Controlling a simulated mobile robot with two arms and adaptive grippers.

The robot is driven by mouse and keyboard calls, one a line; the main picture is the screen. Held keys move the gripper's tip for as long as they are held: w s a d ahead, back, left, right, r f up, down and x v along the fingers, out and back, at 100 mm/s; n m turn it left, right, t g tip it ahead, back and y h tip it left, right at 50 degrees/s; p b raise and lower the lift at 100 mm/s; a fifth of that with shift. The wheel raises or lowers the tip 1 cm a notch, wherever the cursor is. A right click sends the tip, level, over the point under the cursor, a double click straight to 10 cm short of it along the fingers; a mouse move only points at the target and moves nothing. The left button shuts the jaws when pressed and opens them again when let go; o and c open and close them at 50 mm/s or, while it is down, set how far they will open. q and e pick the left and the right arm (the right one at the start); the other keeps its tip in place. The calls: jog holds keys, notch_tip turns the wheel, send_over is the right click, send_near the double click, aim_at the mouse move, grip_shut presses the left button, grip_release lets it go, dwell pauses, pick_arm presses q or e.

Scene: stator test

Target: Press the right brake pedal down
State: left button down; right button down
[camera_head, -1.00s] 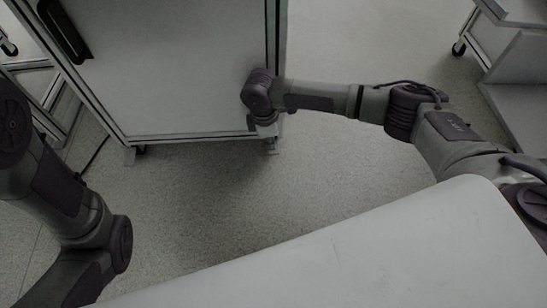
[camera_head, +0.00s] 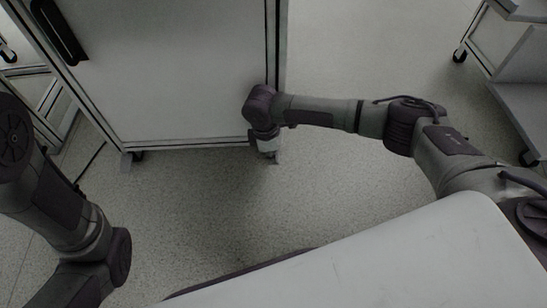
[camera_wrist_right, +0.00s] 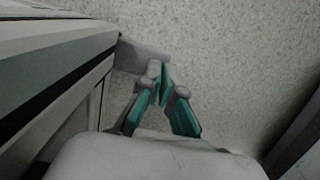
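A grey flat piece (camera_wrist_right: 145,57), probably the brake pedal, sticks out from the cart's lower edge in the right wrist view. My right gripper (camera_wrist_right: 160,72) has its teal fingers drawn together at the tips, with nothing visible between them. The tips overlap the pedal's near right side in that view; whether they touch it I cannot tell. In the head view my right gripper (camera_head: 267,147) points down at the cart's lower right corner and hides most of the pedal. The left arm shows at the left, but its gripper is out of the picture.
The white-panelled cart (camera_head: 170,75) stands ahead, with a dark handle (camera_head: 60,32) at its upper left and a caster (camera_head: 138,156) below. A grey shelf unit (camera_head: 520,100) on wheels stands at the right. The floor (camera_head: 345,180) between is clear.

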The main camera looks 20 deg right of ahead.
jog(key=shift+w+a+r+p, duration=0.1)
jog(key=shift+a+p, duration=0.15)
jog(key=shift+p, duration=0.15)
jog(key=shift+w+a+r+p, duration=0.15)
jog(key=shift+a+p, duration=0.25)
jog(key=shift+a, duration=0.2)
jog(key=shift+w+a+r+p, duration=0.1)
jog(key=shift+w+a+p, duration=0.05)
jog(key=shift+a+p, duration=0.35)
jog(key=shift+a+r, duration=0.1)
jog(key=shift+r, duration=0.05)
notch_tip(320, 180, up, 12)
jog(key=a, duration=0.1)
jog(key=shift+w, duration=0.15)
jog(key=shift+f, duration=0.2)
